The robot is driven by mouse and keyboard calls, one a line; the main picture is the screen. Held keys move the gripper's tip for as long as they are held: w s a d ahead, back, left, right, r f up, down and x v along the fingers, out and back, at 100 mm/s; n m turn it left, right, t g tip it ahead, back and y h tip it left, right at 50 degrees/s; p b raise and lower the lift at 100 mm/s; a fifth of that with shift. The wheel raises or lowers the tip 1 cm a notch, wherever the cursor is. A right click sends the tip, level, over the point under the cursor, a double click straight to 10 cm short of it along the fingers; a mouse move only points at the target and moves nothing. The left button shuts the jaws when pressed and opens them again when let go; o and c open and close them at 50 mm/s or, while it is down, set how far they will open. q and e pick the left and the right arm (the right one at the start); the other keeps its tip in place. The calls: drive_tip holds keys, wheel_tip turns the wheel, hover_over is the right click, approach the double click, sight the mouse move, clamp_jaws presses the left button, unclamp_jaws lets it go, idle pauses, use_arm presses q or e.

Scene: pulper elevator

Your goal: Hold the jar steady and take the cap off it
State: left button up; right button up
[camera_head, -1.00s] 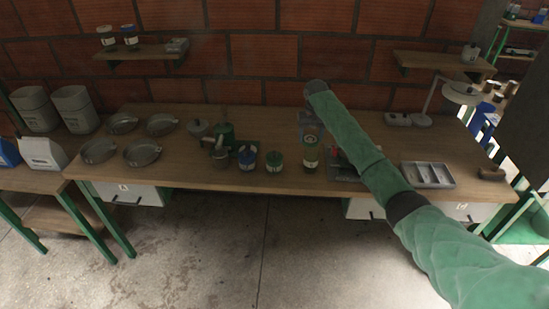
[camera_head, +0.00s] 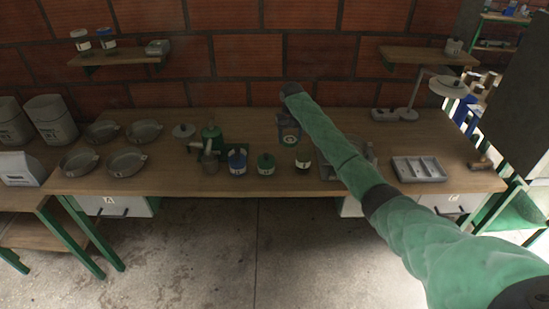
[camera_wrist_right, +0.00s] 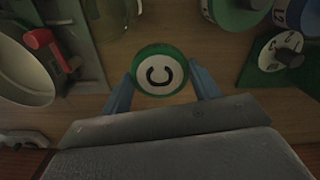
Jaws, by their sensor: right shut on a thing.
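My right gripper (camera_wrist_right: 160,88) is shut on the cap (camera_wrist_right: 160,70), a round green-rimmed disc with a white face and a dark C. The blue fingers sit on either side of it. In the head view my right gripper (camera_head: 290,138) hangs above the bench behind the jars. The jar (camera_head: 303,158) stands upright on the bench, just in front and to the right of the gripper, with a pale label. Its top looks dark; I cannot make out its opening clearly. My left gripper is not in view.
A green jar (camera_head: 266,164) and a blue jar (camera_head: 237,162) stand left of the jar. A green hand-cranked machine (camera_head: 211,140) is further left. A grey divided tray (camera_head: 419,169) lies at the right. Bare bench (camera_head: 290,184) runs along the front edge.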

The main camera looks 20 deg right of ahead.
drive_tip(key=p, duration=0.2)
hover_over(290, 159)
wheel_tip(290, 159, down, 5)
drive_tip(key=shift+a, duration=0.15)
wheel_tip(290, 159, down, 3)
drive_tip(key=shift+f+p, duration=0.2)
drive_tip(key=shift+p, duration=0.35)
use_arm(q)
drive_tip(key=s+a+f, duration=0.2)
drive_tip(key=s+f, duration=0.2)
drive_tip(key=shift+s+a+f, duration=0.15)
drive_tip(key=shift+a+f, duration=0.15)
use_arm(e)
drive_tip(key=shift+f, duration=0.25)
drive_tip(key=shift+f, duration=0.1)
drive_tip(key=o, duration=1.1)
